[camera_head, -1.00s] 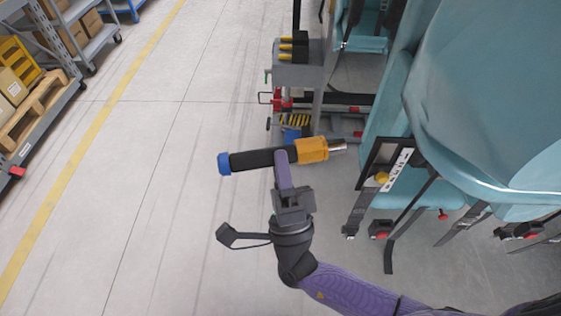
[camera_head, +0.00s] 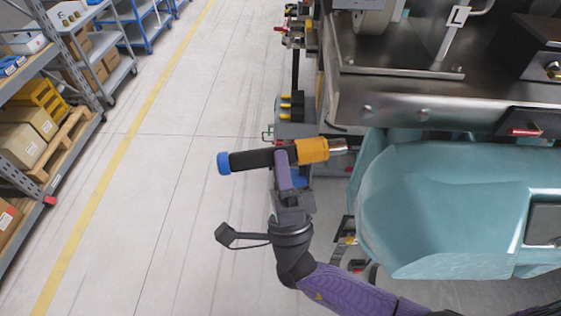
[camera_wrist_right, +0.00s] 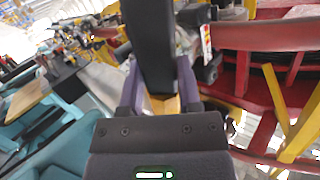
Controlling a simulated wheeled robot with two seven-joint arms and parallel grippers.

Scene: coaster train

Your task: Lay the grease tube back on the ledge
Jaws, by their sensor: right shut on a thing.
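The grease tube (camera_head: 250,160) has a black body, a blue cap at its left end, an orange collar and a metal tip at its right end. It lies nearly level. My right gripper (camera_head: 283,157) is shut around its black body, in the air in front of the train. In the right wrist view the black tube (camera_wrist_right: 153,50) is between the two purple fingers. A grey metal ledge (camera_head: 390,100) runs along the machine at the upper right, apart from the tube; I cannot tell if it is the task's ledge. My left gripper is out of view.
A teal coaster car body (camera_head: 460,200) fills the right side. A small grey stand (camera_head: 295,128) with yellow-and-black items is behind the tube. Shelves with boxes (camera_head: 25,145) stand at the left. The floor (camera_head: 160,220) between is open.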

